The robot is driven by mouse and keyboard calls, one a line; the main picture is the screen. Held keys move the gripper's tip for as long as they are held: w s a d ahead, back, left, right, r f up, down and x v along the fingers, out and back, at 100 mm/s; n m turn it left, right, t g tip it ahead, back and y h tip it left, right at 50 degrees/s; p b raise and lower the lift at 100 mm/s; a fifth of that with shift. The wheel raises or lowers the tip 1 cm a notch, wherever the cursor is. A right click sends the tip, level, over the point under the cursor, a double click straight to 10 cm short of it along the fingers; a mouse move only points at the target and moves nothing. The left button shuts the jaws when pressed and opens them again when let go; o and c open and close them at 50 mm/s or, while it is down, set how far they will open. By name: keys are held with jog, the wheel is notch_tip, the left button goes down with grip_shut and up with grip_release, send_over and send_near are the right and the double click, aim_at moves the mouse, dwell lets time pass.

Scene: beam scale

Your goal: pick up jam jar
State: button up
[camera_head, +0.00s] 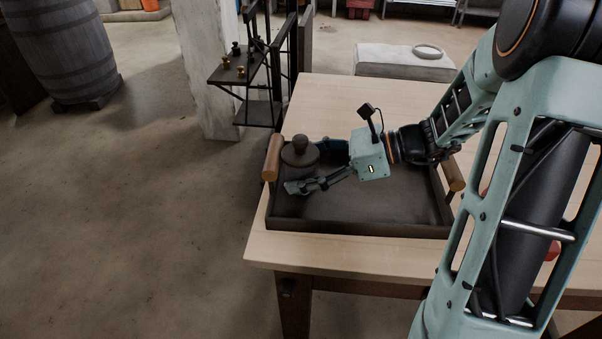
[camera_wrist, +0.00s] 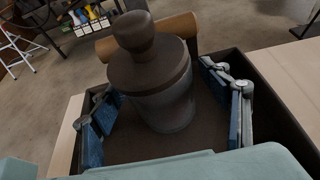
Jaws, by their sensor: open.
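The jam jar (camera_head: 300,158) is a dark jar with a round-knobbed brown lid, standing upright at the left end of a dark tray (camera_head: 350,228). In the wrist view the jar (camera_wrist: 163,105) stands in front of the tray's wooden handle. My gripper (camera_head: 306,168) is open around the jar at low height. In the wrist view its blue-padded fingers (camera_wrist: 165,120) are on either side of the jar, with gaps showing on both sides. The jar's lower part is partly hidden by a finger in the head view.
The tray has wooden handles (camera_head: 273,157) and lies near the left edge of a light wooden table (camera_head: 330,95). A dark shelf stand (camera_head: 258,75) with small weights stands beyond the table. A barrel (camera_head: 62,50) is far left. Red round things show partly behind my arm.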

jog(key=shift+c, duration=0.7)
grip_shut()
jog(key=shift+r, duration=0.2)
